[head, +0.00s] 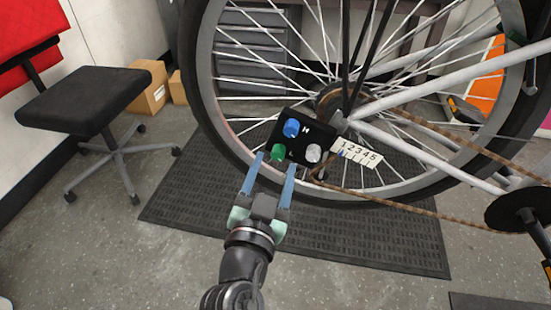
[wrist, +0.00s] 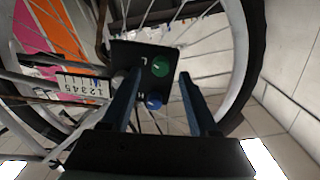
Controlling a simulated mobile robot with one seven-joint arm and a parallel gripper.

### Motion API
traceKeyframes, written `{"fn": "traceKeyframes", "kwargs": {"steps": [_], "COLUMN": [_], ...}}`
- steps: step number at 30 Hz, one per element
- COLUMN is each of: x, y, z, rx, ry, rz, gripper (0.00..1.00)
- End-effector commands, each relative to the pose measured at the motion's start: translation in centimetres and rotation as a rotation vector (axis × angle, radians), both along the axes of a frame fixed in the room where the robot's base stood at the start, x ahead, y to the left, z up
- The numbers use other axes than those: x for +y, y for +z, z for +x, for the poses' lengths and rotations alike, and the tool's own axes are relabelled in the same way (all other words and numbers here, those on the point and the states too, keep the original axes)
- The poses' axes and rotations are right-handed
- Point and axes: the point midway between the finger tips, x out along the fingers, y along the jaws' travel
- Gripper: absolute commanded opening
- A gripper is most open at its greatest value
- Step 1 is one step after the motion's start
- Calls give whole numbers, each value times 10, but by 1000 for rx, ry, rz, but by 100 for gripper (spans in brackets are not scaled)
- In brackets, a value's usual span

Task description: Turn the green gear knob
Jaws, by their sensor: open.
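The green gear knob (head: 278,152) sits at the lower left of a black control box (head: 295,138) in front of the bike's rear wheel. In the wrist view the green knob (wrist: 160,66) lies between and beyond the fingers. A blue knob (head: 291,128) and a grey-white knob (head: 313,153) share the box. A white scale (head: 356,154) numbered 1 to 5, with a small blue mark, is at its right. My gripper (head: 273,168) is open and empty, its blue fingers just short of the box. I cannot tell whether a fingertip touches it.
The spoked rear wheel (head: 197,100) and the rusty chain (head: 420,212) surround the box. A black mat (head: 200,206) lies below. A black office chair (head: 85,100) and cardboard boxes (head: 150,88) stand at the left. The floor at the front left is clear.

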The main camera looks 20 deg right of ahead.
Motion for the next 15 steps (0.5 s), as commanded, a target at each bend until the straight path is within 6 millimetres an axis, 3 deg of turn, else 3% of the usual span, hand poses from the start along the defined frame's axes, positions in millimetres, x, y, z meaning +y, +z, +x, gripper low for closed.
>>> {"fn": "traceKeyframes", "kwargs": {"steps": [6, 15], "x": [-11, -13], "y": [0, 0], "z": [17, 20], "rx": [-1, 1], "ry": [0, 1], "rz": [1, 0], "gripper": [61, 61]}}
